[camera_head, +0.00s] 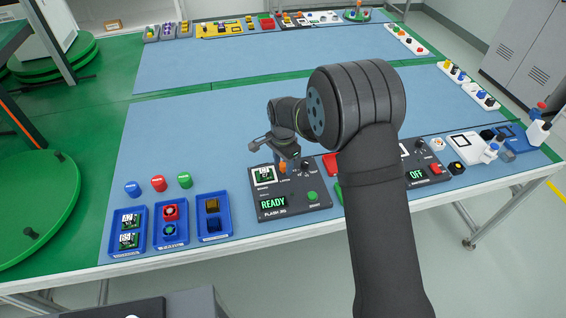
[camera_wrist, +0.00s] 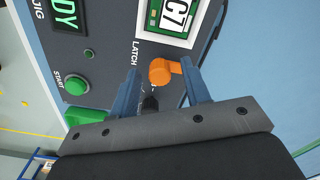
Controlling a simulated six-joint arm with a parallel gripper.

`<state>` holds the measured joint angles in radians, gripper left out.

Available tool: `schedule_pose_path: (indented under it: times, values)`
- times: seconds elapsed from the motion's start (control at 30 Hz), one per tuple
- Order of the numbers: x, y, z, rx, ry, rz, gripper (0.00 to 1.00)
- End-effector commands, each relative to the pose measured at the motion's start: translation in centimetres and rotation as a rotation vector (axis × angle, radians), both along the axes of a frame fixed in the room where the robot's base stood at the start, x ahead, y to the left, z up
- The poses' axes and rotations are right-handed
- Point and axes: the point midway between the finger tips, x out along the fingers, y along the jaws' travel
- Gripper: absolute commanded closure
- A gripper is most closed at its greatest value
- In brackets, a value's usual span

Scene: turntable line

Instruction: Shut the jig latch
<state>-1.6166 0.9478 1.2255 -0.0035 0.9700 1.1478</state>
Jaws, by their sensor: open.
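The dark flash jig (camera_head: 290,211) lies on the near part of the blue table, its display (camera_head: 273,202) reading READY. A board (camera_head: 264,174) sits in its white-framed slot; in the wrist view the board (camera_wrist: 176,14) is marked C7. The orange latch (camera_wrist: 161,72) shows beside the LATCH label in the wrist view, with a dark peg (camera_wrist: 150,104) near it. My gripper (camera_wrist: 165,88) is open, one finger on each side of the latch. I cannot tell whether either finger touches it. In the head view my gripper (camera_head: 284,152) is over the jig's back edge.
The jig's green start button (camera_wrist: 76,85) is left of the fingers in the wrist view. Blue trays (camera_head: 171,242) with parts stand left of the jig. A device reading OFF (camera_head: 428,177) is to the right, partly behind my arm.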

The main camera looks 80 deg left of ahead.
Motion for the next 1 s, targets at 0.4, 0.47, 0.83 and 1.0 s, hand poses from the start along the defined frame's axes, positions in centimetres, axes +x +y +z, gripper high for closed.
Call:
schedule_pose_path:
  times: [0.4,0.47,0.83,1.0]
  values:
    - [-0.01,0.00,0.04,0.000,0.000,0.000,1.00]
    - [-0.01,0.00,0.04,0.000,0.000,0.002,1.00]
    - [-0.03,-0.03,0.02,-0.003,0.001,0.125,1.00]
    - [-0.04,-0.04,0.02,-0.003,0.000,0.261,1.00]
